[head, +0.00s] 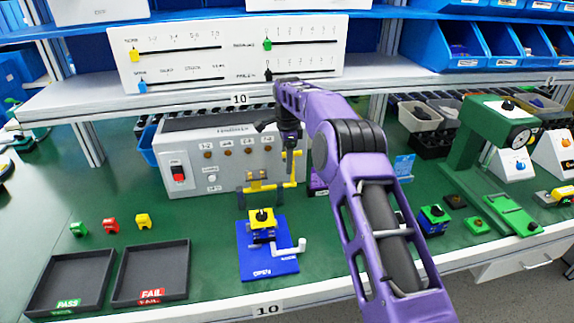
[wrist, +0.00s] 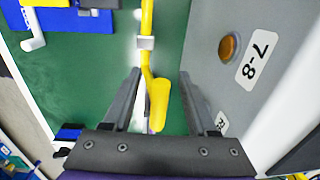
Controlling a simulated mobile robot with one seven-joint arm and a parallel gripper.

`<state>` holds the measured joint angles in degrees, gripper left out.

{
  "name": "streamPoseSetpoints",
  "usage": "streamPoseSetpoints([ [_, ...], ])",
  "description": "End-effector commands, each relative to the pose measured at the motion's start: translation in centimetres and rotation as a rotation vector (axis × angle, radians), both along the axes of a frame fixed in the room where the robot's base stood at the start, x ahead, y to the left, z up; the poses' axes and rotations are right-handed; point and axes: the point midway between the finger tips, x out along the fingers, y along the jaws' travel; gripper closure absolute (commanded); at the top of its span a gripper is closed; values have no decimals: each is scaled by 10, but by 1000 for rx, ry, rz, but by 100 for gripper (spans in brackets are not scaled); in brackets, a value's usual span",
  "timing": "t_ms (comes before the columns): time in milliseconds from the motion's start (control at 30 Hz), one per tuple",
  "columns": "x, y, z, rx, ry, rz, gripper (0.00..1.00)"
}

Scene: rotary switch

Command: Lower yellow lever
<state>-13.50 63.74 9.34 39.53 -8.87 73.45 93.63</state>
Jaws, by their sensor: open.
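The yellow lever (head: 289,180) stands upright at the right end of a yellow clamp mechanism (head: 258,181), in front of the grey control box (head: 222,156). In the wrist view the lever's thick yellow handle end (wrist: 158,103) lies between the two fingers of my gripper (wrist: 160,74). The fingers are open, with visible gaps on both sides of the handle. In the head view my gripper (head: 290,146) points down at the lever's top; its fingertips are hard to make out there.
A blue fixture (head: 270,264) with a yellow block and white crank sits in front of the clamp. Black trays (head: 150,272) and small coloured blocks lie at left. A white slider panel (head: 232,55) hangs above. A green press (head: 470,150) stands at right.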

Motion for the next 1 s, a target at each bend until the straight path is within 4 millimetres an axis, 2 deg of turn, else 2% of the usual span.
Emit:
streamPoseSetpoints([
  [133,0,0,-10,0,1,0,42],
  [433,1,0,-12,1,0,0,42],
  [700,1,0,-11,0,0,0,90],
  [767,1,0,-11,0,0,0,100],
  [1000,1,-1,-11,-1,0,0,100],
])
